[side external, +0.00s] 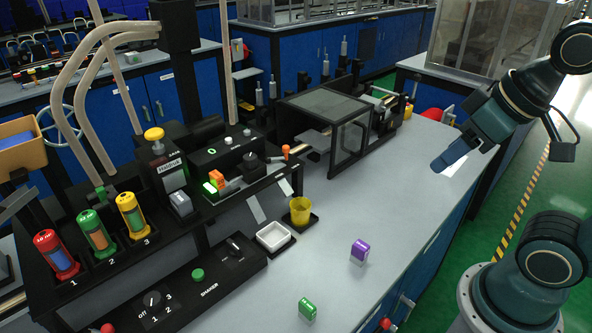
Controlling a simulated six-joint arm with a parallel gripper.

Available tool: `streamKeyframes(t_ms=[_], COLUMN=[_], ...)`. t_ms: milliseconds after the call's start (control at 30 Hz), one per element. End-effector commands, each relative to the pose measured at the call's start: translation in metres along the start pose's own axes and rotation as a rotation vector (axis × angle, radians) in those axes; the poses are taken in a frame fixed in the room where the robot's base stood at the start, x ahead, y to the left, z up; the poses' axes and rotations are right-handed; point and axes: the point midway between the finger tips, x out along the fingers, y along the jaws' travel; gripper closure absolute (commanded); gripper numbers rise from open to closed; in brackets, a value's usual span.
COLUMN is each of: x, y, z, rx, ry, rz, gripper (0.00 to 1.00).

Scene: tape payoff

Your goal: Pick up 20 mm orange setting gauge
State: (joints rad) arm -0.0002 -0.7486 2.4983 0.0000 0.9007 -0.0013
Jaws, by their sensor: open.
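A small orange block (220,178), which looks like the orange setting gauge, sits on the black machine at the middle left, beside a lit green piece. It is too small for me to read any marking. A purple block (360,250) and a green block (307,308) stand apart on the grey bench top. My gripper (438,164) is in the air over the right side of the bench, well to the right of all three blocks. It is open, and no object shows in it.
A yellow cup (300,211) and a white tray (272,236) stand near the machine. A black-framed clear enclosure (335,130) is at the back. The bench's right side is mostly clear.

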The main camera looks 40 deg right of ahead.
Motion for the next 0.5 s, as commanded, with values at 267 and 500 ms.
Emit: streamKeyframes(t_ms=[267, 500], x=[-0.006, -0.013], y=[-0.004, -0.013], z=[-0.023, -0.074], rx=[-0.071, -0.230], ry=[-0.024, -0.073], rz=[-0.009, -0.032], gripper=[0.47, 0.47])
